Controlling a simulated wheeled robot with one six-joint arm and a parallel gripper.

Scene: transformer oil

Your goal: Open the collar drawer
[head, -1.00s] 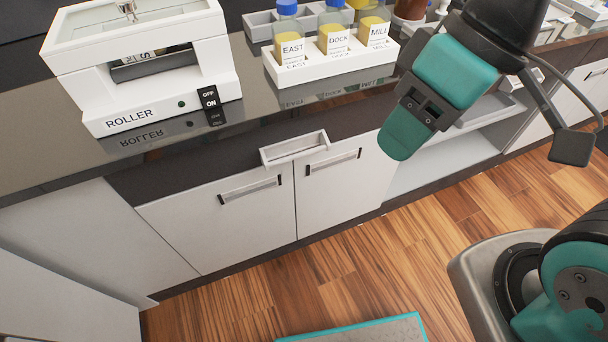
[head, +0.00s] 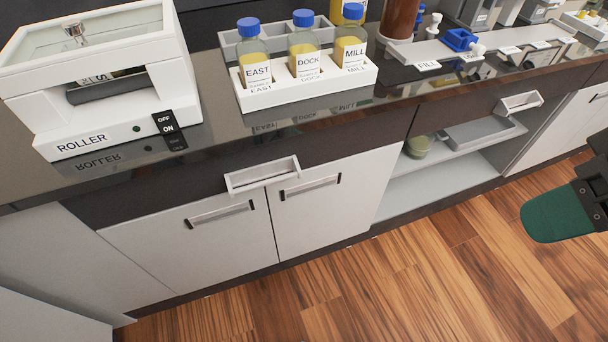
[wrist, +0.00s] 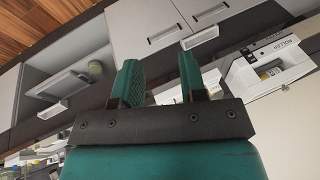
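Two dark drawer fronts sit under the countertop, and both look shut. The left drawer (head: 335,147) has a pale bar handle (head: 262,175) below the bottle rack. The right drawer (head: 455,109) has a similar handle (head: 519,102), above an open shelf. I see no collar label on either drawer. My gripper shows at the right edge in the head view, with one green finger (head: 555,216), away from both handles. In the wrist view my gripper (wrist: 160,82) is open and empty. The left drawer's handle (wrist: 200,38) and the right drawer's handle (wrist: 53,111) appear beyond the fingers.
White cabinet doors (head: 325,205) stand below the left drawer. The open shelf (head: 425,185) holds a tray and a greenish container (head: 417,147). The roller machine (head: 100,90) and a rack of bottles (head: 308,85) stand on the counter. The wooden floor (head: 420,270) is clear.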

